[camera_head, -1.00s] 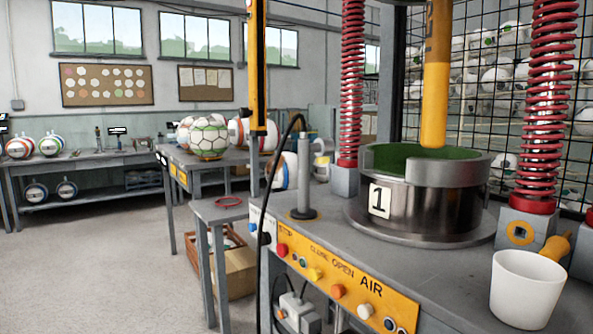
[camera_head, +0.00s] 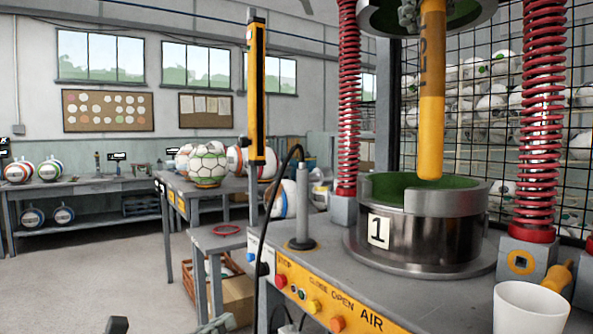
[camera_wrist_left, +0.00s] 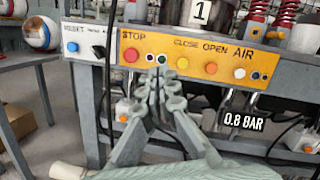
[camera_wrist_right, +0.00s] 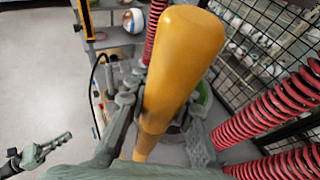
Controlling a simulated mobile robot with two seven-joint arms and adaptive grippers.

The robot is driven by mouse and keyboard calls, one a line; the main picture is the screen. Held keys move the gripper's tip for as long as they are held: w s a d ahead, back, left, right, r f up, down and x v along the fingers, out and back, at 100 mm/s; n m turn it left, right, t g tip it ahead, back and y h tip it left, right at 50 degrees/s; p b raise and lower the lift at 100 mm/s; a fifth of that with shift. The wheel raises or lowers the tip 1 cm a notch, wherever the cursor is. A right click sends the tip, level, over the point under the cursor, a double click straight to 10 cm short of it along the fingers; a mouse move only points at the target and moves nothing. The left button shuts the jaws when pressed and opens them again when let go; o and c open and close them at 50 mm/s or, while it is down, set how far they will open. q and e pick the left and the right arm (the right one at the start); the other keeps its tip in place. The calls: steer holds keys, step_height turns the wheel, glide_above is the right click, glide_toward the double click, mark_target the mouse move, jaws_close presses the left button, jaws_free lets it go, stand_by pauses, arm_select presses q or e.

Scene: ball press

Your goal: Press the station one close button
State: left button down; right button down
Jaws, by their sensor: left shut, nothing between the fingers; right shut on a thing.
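The yellow button (camera_head: 314,306) under the word CLOSE is on the orange panel (camera_head: 372,320) of station 1. It also shows in the left wrist view (camera_wrist_left: 182,62), between small indicators and the orange OPEN button (camera_wrist_left: 211,68). My left gripper (camera_wrist_left: 157,77) is shut and empty; its tips appear just below and left of the yellow button, their distance from the panel unclear. My right gripper (camera_wrist_right: 160,105) is shut on a yellow cylinder (camera_wrist_right: 182,55). In the head view the yellow cylinder (camera_head: 431,110) hangs upright before the press, its rounded end over the green-lined mould.
The red STOP button (camera_wrist_left: 130,55) is left of the indicators. A white cup (camera_head: 530,308) stands at the table's right. Red springs (camera_head: 543,120) flank the lower mould (camera_head: 410,240), marked 1. A grey post (camera_head: 302,215) and black cable stand near the panel.

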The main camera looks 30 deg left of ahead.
mark_target(311, 307)
arm_select(q)
steer(key=d+m+g, duration=0.1)
steer(key=m, duration=0.1)
steer(key=s+m+h, duration=0.1)
steer(key=m, duration=0.1)
steer(key=s+d+m+g+h, duration=0.1)
steer(key=shift+d+f+m+g, duration=0.2)
steer(key=shift+d+m+g, duration=0.1)
steer(key=shift+m, duration=0.1)
steer(key=x, duration=1.4)
